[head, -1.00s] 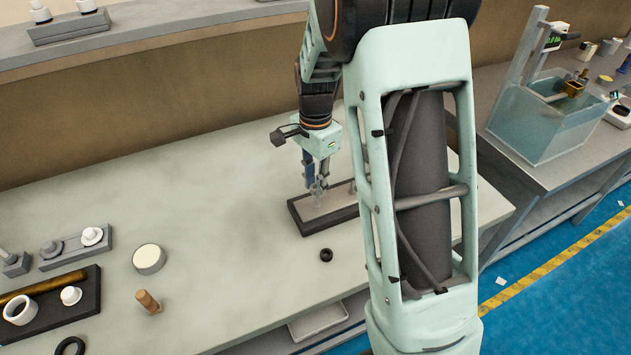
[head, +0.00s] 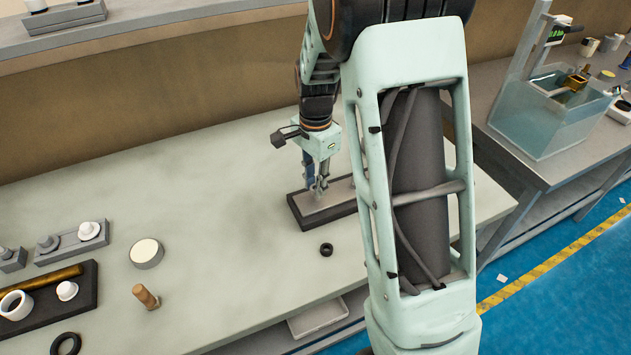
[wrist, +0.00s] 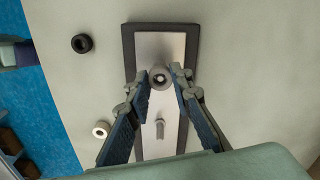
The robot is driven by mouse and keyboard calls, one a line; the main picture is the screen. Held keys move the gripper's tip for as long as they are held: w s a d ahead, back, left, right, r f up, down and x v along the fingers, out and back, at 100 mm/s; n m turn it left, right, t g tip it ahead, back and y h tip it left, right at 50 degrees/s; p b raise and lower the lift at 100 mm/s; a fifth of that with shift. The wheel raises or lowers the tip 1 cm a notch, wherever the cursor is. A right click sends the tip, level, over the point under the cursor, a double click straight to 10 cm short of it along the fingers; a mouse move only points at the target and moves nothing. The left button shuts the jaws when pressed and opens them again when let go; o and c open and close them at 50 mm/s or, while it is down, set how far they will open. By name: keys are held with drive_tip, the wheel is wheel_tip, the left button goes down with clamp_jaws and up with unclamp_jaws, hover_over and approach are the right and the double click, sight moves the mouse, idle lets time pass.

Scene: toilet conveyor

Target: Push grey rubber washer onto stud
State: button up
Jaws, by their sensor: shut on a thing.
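A grey rubber washer (wrist: 161,83) sits between my fingertips in the wrist view, with a pale round spot in its middle. My gripper (wrist: 161,74) is shut on it, over the far part of a light metal plate (wrist: 145,100) in a dark frame. A bare metal stud (wrist: 159,129) stands on the plate nearer the wrist. I cannot tell whether the washer is around a second stud or only above it. In the head view my gripper (head: 319,188) is down at the plate (head: 338,194), and the washer is too small to make out.
A black ring (head: 326,250) lies on the bench in front of the plate. A white ring (wrist: 101,130) lies left of the plate in the wrist view. The bench between is clear.

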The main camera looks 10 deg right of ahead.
drive_tip(key=shift+f+b, duration=0.9)
drive_tip(key=shift+f, duration=0.55)
drive_tip(key=o, duration=0.9)
drive_tip(key=shift+r, duration=0.15)
wheel_tip(320, 180, up, 12)
